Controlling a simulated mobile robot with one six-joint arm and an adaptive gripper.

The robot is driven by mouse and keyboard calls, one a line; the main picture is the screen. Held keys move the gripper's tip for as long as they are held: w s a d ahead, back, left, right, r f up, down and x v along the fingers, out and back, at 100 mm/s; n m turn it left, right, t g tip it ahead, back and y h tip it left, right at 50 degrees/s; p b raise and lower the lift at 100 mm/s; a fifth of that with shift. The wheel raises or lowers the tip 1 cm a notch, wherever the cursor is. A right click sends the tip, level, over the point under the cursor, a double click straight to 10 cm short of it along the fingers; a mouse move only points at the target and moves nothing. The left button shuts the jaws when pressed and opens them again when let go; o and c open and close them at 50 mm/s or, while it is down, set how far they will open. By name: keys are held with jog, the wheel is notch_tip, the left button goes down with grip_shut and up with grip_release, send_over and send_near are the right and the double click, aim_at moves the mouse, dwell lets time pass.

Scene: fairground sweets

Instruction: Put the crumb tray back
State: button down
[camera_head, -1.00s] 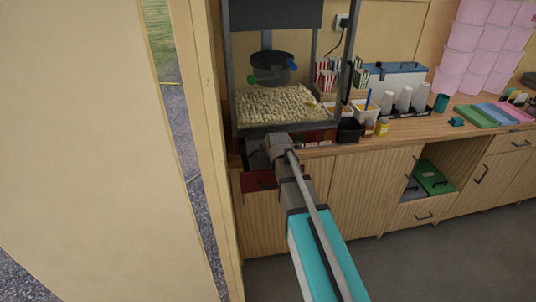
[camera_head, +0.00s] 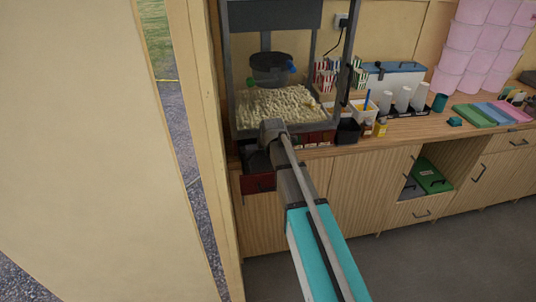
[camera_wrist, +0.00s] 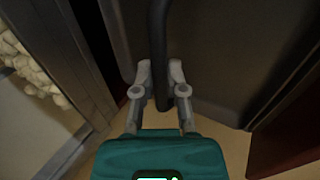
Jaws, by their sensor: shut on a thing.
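In the wrist view my gripper (camera_wrist: 160,74) is shut on a black bar handle (camera_wrist: 158,28). Behind the handle is a dark grey panel (camera_wrist: 220,60), which looks like the crumb tray. In the head view my arm's end covers the gripper and most of the tray; a dark part (camera_head: 256,160) shows just left of the arm, at the counter edge below the popcorn machine (camera_head: 236,118). I cannot tell how far the tray sits inside the machine.
A dark red panel (camera_head: 258,183) shows below the counter edge, left of my arm. A cream wall post (camera_head: 195,130) is close on the left. The floor (camera_head: 440,260) is clear.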

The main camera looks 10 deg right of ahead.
jog(key=shift+f+b, duration=0.9)
jog(key=shift+f, duration=0.2)
jog(key=shift+f, duration=0.1)
jog(key=c, duration=0.7)
grip_release()
jog(key=p+v, duration=1)
jog(key=v, duration=0.2)
jog(key=shift+a+r, duration=0.1)
jog(key=shift+r, duration=0.1)
